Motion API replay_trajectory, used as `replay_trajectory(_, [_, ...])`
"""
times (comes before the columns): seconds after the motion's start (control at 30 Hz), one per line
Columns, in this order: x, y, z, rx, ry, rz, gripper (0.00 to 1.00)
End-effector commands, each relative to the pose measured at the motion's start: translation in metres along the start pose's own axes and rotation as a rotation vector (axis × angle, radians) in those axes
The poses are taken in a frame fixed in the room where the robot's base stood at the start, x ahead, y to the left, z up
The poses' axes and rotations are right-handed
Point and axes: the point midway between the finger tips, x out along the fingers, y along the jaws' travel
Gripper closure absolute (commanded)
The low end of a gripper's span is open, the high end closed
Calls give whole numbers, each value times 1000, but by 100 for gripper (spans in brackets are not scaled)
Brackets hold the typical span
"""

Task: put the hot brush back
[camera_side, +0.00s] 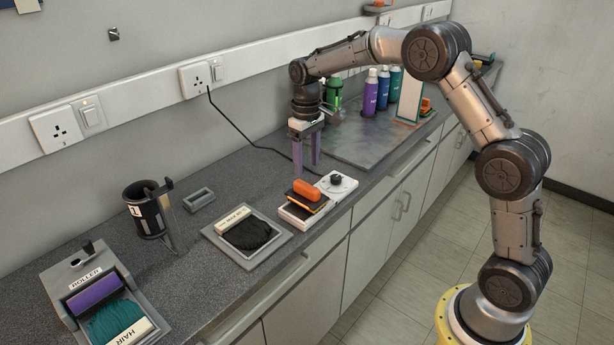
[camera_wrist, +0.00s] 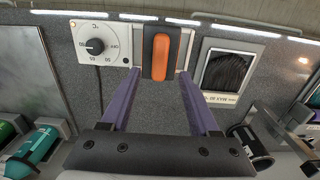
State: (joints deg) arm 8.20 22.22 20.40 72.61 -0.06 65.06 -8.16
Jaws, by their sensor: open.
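A dark block with an orange top (camera_side: 307,188) lies on a white unit with a black dial (camera_side: 343,188). I cannot tell for sure that this block is the hot brush. In the wrist view the orange-topped block (camera_wrist: 160,50) is beyond the fingertips, with the dial (camera_wrist: 95,46) to its left. My gripper (camera_side: 307,167) is open and empty, with purple fingers pointing down, behind and above the block. In the wrist view its fingers (camera_wrist: 160,82) are apart, either side of the block's line, not touching it.
A grey tray (camera_side: 284,236) holds black bristles and a pale label. A black cup holder (camera_side: 147,212) and small grey frame (camera_side: 199,200) stand left. A roller tray (camera_side: 60,283) is at front left. Bottles (camera_side: 371,94) and a mirror (camera_side: 410,97) stand behind. A black cord (camera_side: 240,132) crosses the counter.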

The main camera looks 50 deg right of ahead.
Motion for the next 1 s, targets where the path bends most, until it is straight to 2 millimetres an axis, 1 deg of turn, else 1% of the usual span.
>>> replay_trajectory(0.03, [-12, 0, -1, 0, 5, 1, 38])
replay_trajectory(0.1, [-24, 0, -1, 0, 4, 0, 38])
replay_trajectory(0.2, [-40, 0, 0, 0, 1, 0, 38])
replay_trajectory(0.3, [-51, 0, 0, 0, 1, 0, 38])
replay_trajectory(0.4, [-57, 0, 0, 0, 0, 0, 38])
replay_trajectory(0.57, [-60, 0, 1, 0, 0, 0, 38])
replay_trajectory(0.67, [-71, -4, 9, -1, 18, 2, 38])
replay_trajectory(0.77, [-92, -12, 31, -1, 57, 7, 38])
replay_trajectory(0.8, [-103, -17, 44, -1, 81, 10, 38])
replay_trajectory(0.87, [-118, -24, 67, -2, 117, 13, 38])
replay_trajectory(0.9, [-127, -29, 84, -3, 142, 15, 38])
replay_trajectory(0.97, [-137, -36, 110, -2, 180, 17, 38])
replay_trajectory(1.0, [-142, -40, 127, -2, 207, 17, 38])
